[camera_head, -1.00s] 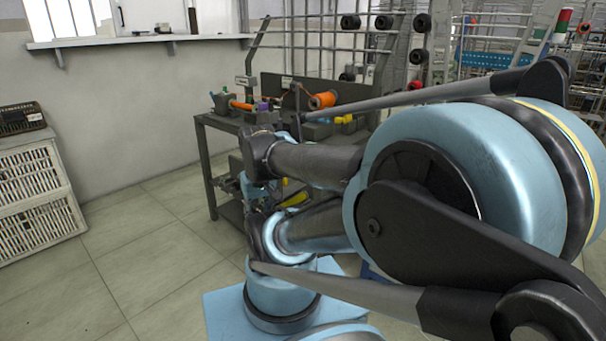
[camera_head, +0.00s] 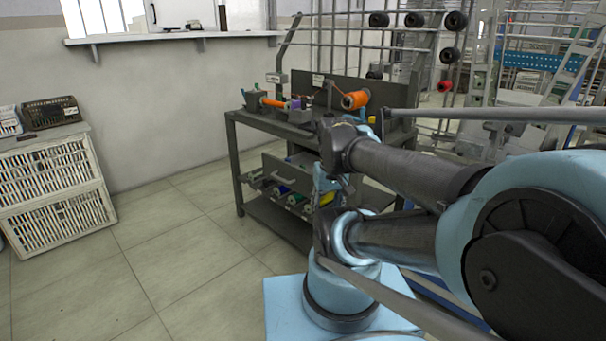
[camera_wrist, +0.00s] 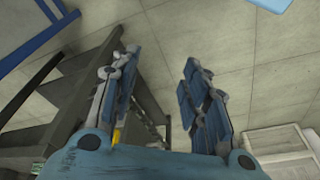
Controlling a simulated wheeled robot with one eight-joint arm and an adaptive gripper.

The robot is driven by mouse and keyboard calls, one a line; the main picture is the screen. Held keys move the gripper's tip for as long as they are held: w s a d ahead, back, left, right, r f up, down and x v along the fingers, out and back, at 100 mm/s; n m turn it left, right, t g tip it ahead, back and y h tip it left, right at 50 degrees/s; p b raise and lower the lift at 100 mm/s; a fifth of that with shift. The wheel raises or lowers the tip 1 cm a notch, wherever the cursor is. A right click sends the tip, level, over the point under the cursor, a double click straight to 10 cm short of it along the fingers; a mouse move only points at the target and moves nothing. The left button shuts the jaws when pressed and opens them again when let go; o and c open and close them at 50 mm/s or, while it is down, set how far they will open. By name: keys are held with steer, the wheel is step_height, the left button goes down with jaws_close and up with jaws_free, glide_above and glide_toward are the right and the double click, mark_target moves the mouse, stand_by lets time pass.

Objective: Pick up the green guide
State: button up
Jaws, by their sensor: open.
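A small green piece (camera_head: 256,86) shows on top of the dark winding unit (camera_head: 268,100) at the left end of the workbench (camera_head: 245,121). Another green item (camera_head: 295,199) sits among coloured parts on the bench's lower level. I cannot tell which is the green guide; both are small here. In the wrist view my gripper (camera_wrist: 159,66) has its two blue-padded fingers spread apart with only floor between their tips. No green guide is recognisable there. In the head view my arm covers part of the bench's right side, and my fingers cannot be made out clearly.
An orange spool (camera_head: 355,99) stands on the bench top. White crates (camera_head: 52,186) with a dark basket (camera_head: 50,112) on top stand at the left wall. A rack with black spools (camera_head: 414,19) is behind the bench. The tiled floor left of the bench is clear.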

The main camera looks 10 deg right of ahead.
steer(key=w+r+n+y, duration=0.1)
steer(key=w+r, duration=0.2)
steer(key=w, duration=0.2)
steer(key=w+r+n, duration=0.1)
steer(key=w+r, duration=0.2)
steer(key=w, duration=0.2)
steer(key=n+t+y, duration=0.1)
steer(key=n+y, duration=0.1)
steer(key=n, duration=0.3)
glide_above(304, 165)
steer(key=s+d, duration=0.3)
steer(key=s, duration=0.2)
steer(key=x, duration=1.1)
steer(key=shift+w+d, duration=0.15)
steer(key=shift+w+x, duration=0.15)
steer(key=shift+x, duration=1.1)
steer(key=shift+w+x, duration=0.15)
steer(key=shift+x, duration=1.15)
steer(key=shift+d+r, duration=0.1)
steer(key=c, duration=1)
